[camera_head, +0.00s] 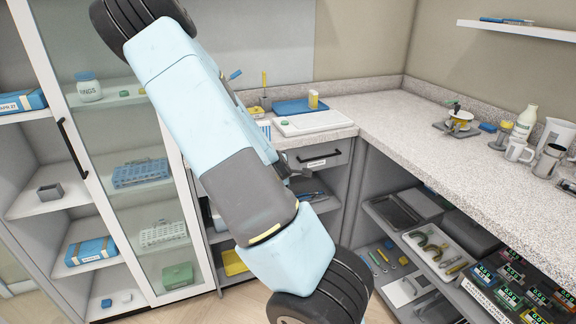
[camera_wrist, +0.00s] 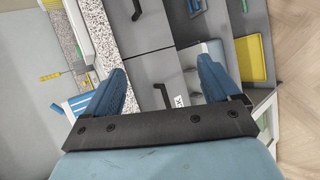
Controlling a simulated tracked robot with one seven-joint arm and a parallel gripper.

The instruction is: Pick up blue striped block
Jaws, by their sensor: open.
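The blue striped block (camera_head: 265,130), with blue and white stripes, stands on the counter, partly hidden behind my arm in the head view. It also shows in the wrist view (camera_wrist: 76,106), at the left, partly covered by my left finger and the gripper's dark crossbar. My gripper (camera_wrist: 160,64) has its two blue fingers spread apart. Nothing is between them up close; grey drawer fronts show beyond. The block lies outside the fingers, to their left. In the head view my arm hides most of the gripper.
A blue tray (camera_head: 300,106) and a white board (camera_head: 312,122) lie on the counter by the block. A drawer with a black handle (camera_head: 318,157) is below. A glass-door cabinet (camera_head: 150,190) stands left. Bottles and mugs (camera_head: 519,150) stand on the right counter.

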